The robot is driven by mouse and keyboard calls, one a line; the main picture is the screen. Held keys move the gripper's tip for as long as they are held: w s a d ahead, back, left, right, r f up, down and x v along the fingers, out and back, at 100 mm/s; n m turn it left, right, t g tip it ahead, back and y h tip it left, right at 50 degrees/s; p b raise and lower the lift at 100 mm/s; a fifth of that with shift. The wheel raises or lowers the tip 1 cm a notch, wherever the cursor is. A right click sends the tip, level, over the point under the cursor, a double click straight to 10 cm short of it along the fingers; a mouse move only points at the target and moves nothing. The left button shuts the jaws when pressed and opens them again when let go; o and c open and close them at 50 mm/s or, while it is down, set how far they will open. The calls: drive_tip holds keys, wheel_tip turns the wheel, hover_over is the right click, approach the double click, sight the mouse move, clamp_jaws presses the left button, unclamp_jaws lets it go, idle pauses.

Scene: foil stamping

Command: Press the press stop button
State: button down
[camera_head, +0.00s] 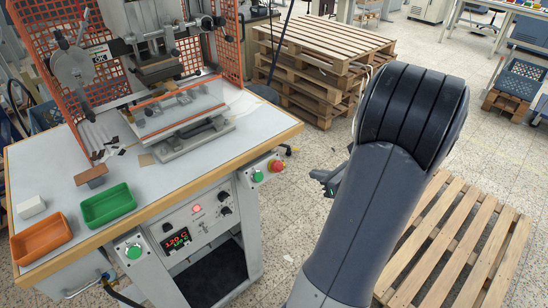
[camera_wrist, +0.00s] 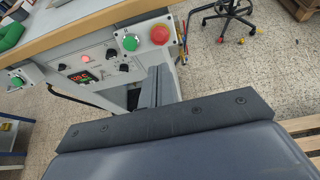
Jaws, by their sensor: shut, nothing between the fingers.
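The red mushroom stop button (camera_head: 276,166) sits at the right end of the press table's front, on a small box beside a green button (camera_head: 257,176). In the wrist view the red button (camera_wrist: 159,34) is clear, with the green button (camera_wrist: 130,42) to its left. My gripper (camera_head: 322,178) is to the right of the red button and apart from it in the head view, partly hidden behind my arm. In the wrist view my gripper (camera_wrist: 158,84) is shut and empty, its fingers showing below the red button. Nothing blocks the button's face in either view.
A control panel (camera_head: 200,222) with a lit red display and another green button (camera_head: 134,252) lie left along the front. Green (camera_head: 108,205) and orange (camera_head: 40,238) trays stand on the table. Pallets (camera_head: 325,50) are stacked behind; another pallet (camera_head: 460,240) lies at right.

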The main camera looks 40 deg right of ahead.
sight(280, 168)
drive_tip(key=shift+s, duration=0.1)
idle(0.3)
drive_tip(key=p+x, duration=0.2)
drive_tip(key=x, duration=1.1)
drive_tip(key=shift+w+a+f, duration=0.1)
drive_tip(key=shift+w+f, duration=0.05)
drive_tip(key=shift+w, duration=0.2)
drive_tip(key=shift+w+f, duration=0.1)
drive_tip(key=shift+f, duration=0.05)
